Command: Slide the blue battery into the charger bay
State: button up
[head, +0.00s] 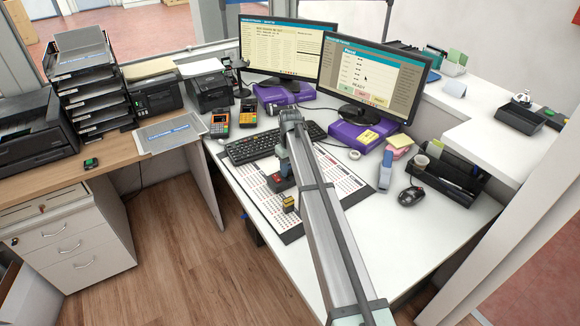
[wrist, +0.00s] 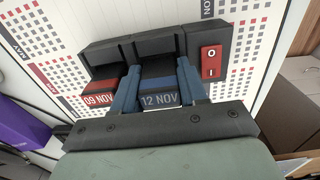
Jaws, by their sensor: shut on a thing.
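In the wrist view the black charger (wrist: 155,46) lies on the printed desk mat. The blue battery (wrist: 160,101), labelled 12 NOV, is between the two blue fingers of my gripper (wrist: 159,92), which is shut on it. It is lined up with the charger's middle bay, its label end towards me; how deep it sits I cannot tell. A red battery (wrist: 98,99), labelled 09 NOV, sits in the bay to its left. A red switch (wrist: 211,61) is on the charger's right part. In the head view my arm hides most of the charger and my gripper.
A yellow-and-black block (head: 289,203) stands on the mat (head: 340,190) near its front edge. A green-marked black block (head: 91,163) lies on the left desk. A keyboard (head: 262,143) is behind. A mouse (head: 411,196) and stapler (head: 385,172) are to the right. The white desk's front right is clear.

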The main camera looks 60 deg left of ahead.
jog(key=o, duration=1.2)
notch_tip(320, 180, up, 14)
jog(key=shift+d+f, duration=0.1)
dwell(0.3)
